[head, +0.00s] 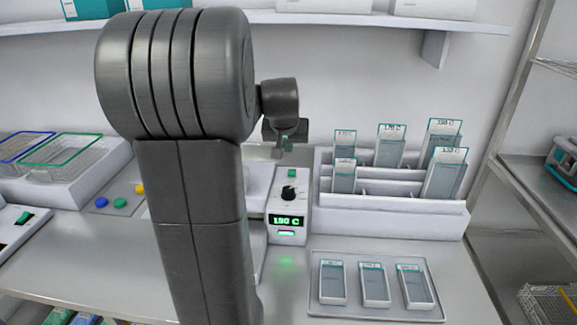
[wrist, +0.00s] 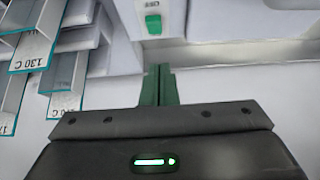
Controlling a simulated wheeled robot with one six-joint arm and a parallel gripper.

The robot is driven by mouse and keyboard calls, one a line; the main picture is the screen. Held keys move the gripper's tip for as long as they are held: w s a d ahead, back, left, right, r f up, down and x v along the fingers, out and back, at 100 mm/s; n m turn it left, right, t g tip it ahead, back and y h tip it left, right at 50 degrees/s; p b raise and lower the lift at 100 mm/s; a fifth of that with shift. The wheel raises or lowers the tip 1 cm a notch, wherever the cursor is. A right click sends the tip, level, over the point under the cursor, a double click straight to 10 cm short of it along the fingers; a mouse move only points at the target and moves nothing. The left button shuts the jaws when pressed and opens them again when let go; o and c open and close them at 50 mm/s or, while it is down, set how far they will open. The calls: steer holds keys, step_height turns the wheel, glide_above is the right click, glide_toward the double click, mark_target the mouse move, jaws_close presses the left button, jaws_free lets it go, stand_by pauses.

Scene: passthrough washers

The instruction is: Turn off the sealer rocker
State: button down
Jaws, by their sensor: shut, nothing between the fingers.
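The sealer's white control box (head: 289,212) stands in the middle of the bench, with a black knob (head: 289,193) and a lit green display (head: 287,220). The green rocker (head: 291,173) is on the back part of its top. In the wrist view the rocker (wrist: 153,24) shows near the top edge, beside small upside-down letters that seem to read OFF. My gripper (head: 287,145) hangs above and behind the box. Its dark green fingers (wrist: 158,75) are shut and empty, in line with the rocker but apart from it in the picture. Which way the rocker is tipped is unclear.
A white rack (head: 390,221) with several labelled pouches stands close to the right of the box. A tray (head: 376,311) with three packets lies in front. Wire baskets (head: 62,149) and coloured buttons (head: 121,203) are at left. A shelf (head: 300,19) runs along the wall above.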

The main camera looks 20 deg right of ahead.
mark_target(289, 172)
steer(key=x, duration=0.5)
steer(key=shift+p, duration=0.35)
steer(key=f, duration=0.3)
steer(key=shift+s+a+f, duration=0.1)
steer(key=shift+s+f, duration=0.05)
steer(key=shift+s, duration=0.05)
steer(key=shift+f, duration=0.45)
steer(key=shift+f, duration=0.1)
